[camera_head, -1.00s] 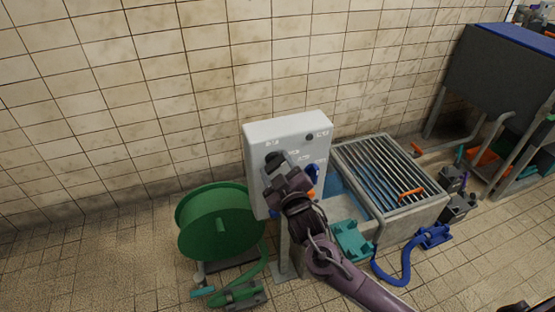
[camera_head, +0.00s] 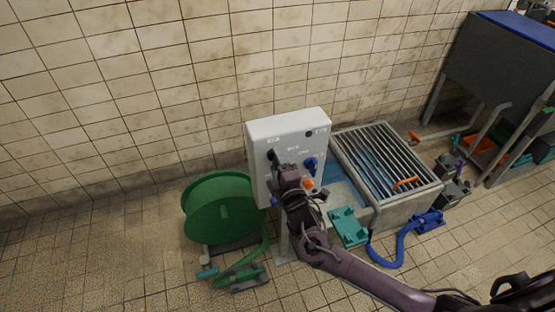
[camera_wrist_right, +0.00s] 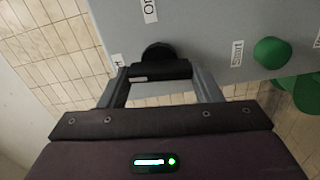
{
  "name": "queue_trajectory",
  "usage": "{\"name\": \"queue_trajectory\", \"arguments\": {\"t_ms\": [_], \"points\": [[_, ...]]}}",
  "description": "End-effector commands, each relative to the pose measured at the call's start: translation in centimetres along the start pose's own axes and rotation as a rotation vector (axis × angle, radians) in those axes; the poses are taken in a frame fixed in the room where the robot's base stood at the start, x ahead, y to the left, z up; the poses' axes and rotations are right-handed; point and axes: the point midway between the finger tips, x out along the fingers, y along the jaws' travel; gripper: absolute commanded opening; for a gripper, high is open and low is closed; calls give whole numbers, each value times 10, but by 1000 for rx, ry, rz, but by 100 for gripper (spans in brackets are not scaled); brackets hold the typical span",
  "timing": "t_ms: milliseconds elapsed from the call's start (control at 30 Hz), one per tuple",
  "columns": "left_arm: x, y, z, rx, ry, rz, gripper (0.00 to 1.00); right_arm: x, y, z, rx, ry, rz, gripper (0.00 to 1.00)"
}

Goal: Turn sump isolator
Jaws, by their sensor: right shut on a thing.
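A pale grey control box (camera_head: 292,125) stands on a post in front of the tiled wall. The sump isolator, a black rotary handle (camera_head: 272,154), is on the left of its front face. In the right wrist view the black handle (camera_wrist_right: 158,70) lies crosswise between my two fingers, below the lettering "On". My right gripper (camera_head: 279,164) is at the panel, and in its wrist view the gripper (camera_wrist_right: 160,84) is shut on the handle. The gripper and wrist hide part of the panel in the head view. My left gripper is not in view.
A blue knob (camera_head: 310,164) and an orange button (camera_head: 308,183) sit right of the handle. A green "Start" button (camera_wrist_right: 272,52) shows in the wrist view. A green hose reel (camera_head: 222,208) stands left; a grated basin (camera_head: 392,165) stands right. The left floor is clear.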

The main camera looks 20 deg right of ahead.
Motion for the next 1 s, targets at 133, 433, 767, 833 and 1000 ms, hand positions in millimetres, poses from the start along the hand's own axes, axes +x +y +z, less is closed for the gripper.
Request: {"name": "queue_trajectory", "arguments": {"t_ms": [133, 433, 767, 833, 1000], "points": [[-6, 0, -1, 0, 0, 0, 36, 0, 1, -1, -63, 1, -1, 35], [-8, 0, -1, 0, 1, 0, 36, 0, 0, -1, -118, 2, 0, 35], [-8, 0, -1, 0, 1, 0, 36, 0, -1, 0, -121, 1, 0, 36], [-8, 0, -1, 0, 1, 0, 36, 0, -1, 0, -121, 1, 0, 61], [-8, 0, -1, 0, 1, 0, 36, 0, -1, 0, -120, 1, 0, 80]]}}
